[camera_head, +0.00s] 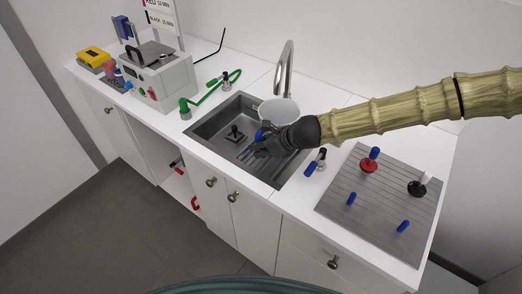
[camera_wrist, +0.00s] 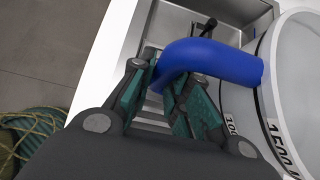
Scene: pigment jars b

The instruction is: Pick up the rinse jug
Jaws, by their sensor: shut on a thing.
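The rinse jug (camera_head: 278,111) is a pale, see-through vessel with a blue handle, at the right end of the sink in the head view. In the wrist view its clear wall (camera_wrist: 292,75) with printed volume marks fills the right side, and its blue handle (camera_wrist: 215,60) curves out to the left. My gripper (camera_head: 262,143) reaches over the sink from the right. In the wrist view my gripper (camera_wrist: 165,98) has its teal-padded fingers closed around the free end of the blue handle. The jug looks upright; whether it touches the sink floor is hidden.
The grey sink (camera_head: 205,130) has a dark drain fitting (camera_head: 235,134) and a tall tap (camera_head: 284,68) behind it. A ribbed drainboard (camera_head: 375,215) with small blue-handled items lies right. A grey machine (camera_head: 160,78) and green hose (camera_head: 208,93) stand left. The front counter edge is clear.

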